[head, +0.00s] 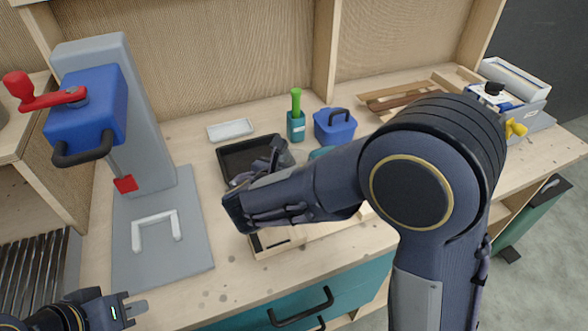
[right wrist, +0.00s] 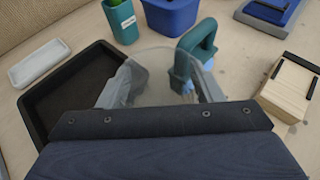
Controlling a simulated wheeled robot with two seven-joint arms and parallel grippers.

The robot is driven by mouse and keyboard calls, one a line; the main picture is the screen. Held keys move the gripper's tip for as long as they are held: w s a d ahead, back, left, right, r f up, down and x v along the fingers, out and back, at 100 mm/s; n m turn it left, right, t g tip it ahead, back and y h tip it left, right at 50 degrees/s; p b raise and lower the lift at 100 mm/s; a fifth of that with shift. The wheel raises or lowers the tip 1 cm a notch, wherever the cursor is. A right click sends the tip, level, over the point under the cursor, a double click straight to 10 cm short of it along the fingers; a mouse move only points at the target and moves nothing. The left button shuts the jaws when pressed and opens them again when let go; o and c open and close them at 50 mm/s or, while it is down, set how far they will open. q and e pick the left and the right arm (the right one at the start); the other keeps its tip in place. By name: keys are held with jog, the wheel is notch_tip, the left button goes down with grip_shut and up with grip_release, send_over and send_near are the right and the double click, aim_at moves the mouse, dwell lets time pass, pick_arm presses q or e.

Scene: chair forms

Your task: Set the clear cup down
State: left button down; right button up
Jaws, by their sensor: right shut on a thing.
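The clear cup (right wrist: 155,68) is a faint see-through shape between the two grey fingers of my right gripper (right wrist: 162,82) in the right wrist view. The fingers are shut on it, beside the right side of a black tray (right wrist: 62,85). I cannot tell whether its base touches anything. In the head view my right gripper (head: 272,158) is beside the black tray (head: 226,162), and I cannot make out the cup there. My left gripper (head: 132,308) is low at the left, away from the cup; its opening is unclear.
A teal handled thing (right wrist: 196,55) is close to the right finger. A wooden block (right wrist: 290,92) lies to the right. A blue press (head: 85,115) stands left.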

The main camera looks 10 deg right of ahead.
jog(key=shift+r, duration=0.65)
pick_arm(q)
jog(key=shift+r+p, duration=0.45)
pick_arm(e)
jog(key=s+a+r, duration=0.6)
jog(key=s+r, duration=0.5)
jog(key=s, duration=0.1)
jog(key=shift+s+r, duration=0.3)
jog(key=shift+s, duration=0.05)
